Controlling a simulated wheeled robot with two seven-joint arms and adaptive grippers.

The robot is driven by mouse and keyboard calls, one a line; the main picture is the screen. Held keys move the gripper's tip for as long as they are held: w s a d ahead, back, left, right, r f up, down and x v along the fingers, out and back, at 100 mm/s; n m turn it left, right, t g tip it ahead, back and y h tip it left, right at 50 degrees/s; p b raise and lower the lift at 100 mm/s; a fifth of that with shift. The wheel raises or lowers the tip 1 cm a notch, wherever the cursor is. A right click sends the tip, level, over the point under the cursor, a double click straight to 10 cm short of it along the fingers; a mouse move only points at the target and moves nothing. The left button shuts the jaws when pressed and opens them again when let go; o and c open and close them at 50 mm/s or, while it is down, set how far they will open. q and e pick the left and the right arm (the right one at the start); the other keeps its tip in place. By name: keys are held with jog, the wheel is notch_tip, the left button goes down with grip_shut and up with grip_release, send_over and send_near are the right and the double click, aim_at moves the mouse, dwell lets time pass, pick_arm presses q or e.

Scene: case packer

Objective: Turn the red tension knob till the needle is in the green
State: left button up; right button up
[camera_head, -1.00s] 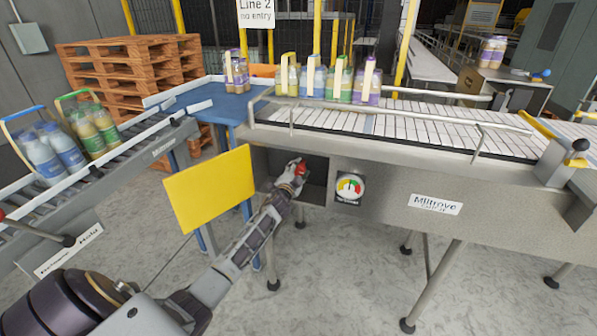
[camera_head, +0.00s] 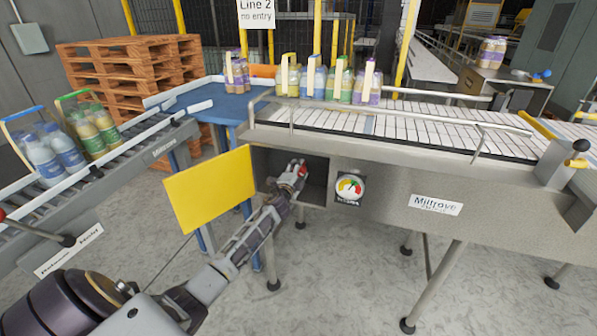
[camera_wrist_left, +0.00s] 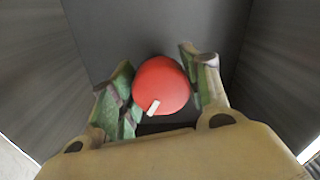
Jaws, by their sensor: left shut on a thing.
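The red tension knob (camera_wrist_left: 162,86) is inside an open recess in the conveyor's side, with a pale mark on its lower left. My left gripper (camera_head: 294,174) reaches into this recess and is shut on the knob. In the left wrist view its green-padded fingers (camera_wrist_left: 160,92) stand on either side of the knob. The round gauge (camera_head: 349,188) is on the panel just right of the recess, with coloured bands. Its thin needle appears to lean to the upper right, but its exact band is too small to tell. My right gripper is not in view.
A yellow door panel (camera_head: 208,190) stands open left of the recess. Bottle packs (camera_head: 328,82) stand on the conveyor (camera_head: 420,122) above. A roller conveyor (camera_head: 105,170) with more packs is at left. The recess walls (camera_wrist_left: 270,90) stand close around my gripper.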

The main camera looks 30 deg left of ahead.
pick_arm(q)
jog(key=o, duration=0.6)
jog(key=shift+f, duration=0.1)
jog(key=o, duration=0.4)
jog(key=shift+s, duration=0.2)
jog(key=shift+v, duration=5.85)
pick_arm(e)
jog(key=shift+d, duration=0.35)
